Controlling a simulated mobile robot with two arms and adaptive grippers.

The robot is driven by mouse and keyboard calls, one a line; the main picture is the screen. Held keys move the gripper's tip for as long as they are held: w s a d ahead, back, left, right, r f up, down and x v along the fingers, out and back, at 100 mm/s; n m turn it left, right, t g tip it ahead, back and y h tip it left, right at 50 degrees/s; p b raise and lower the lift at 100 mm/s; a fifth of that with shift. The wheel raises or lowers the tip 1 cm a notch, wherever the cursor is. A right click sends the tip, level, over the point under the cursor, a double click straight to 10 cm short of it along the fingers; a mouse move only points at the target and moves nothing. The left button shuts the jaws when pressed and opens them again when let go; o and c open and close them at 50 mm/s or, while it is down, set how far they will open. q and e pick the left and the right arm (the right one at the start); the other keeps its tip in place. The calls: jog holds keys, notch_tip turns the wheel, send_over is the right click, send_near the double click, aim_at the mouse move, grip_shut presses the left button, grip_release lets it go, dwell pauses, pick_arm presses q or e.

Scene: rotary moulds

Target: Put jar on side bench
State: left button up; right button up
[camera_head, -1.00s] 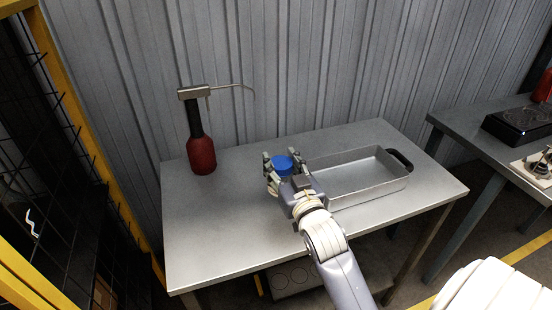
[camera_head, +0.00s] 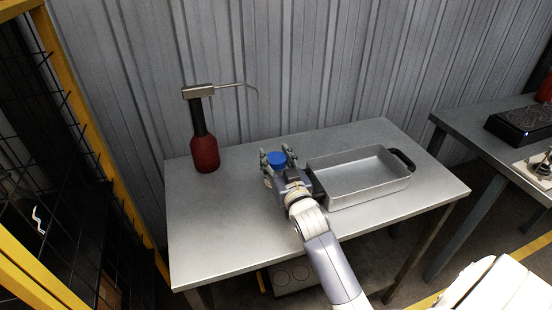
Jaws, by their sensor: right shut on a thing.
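The jar, with a blue lid (camera_head: 277,158), is between the fingers of my right gripper (camera_head: 278,163), which is shut on it. Only the lid shows clearly; the gripper hides most of the body. The gripper and jar are over the middle of the grey metal bench (camera_head: 220,225), left of the metal tray. I cannot tell whether the jar touches the bench top. My left gripper is not in view.
An empty metal tray (camera_head: 360,192) with black handles stands on the right half of the bench. A red oil can (camera_head: 205,153) with a long thin spout stands at the back left. A second bench (camera_head: 470,118) at the right holds a black device (camera_head: 520,124). The bench's front left is clear.

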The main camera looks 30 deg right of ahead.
jog(key=shift+f, duration=0.1)
jog(key=o, duration=1.4)
jog(key=shift+s, duration=0.15)
jog(key=b+v, duration=0.1)
jog(key=v, duration=0.9)
jog(key=shift+v, duration=0.9)
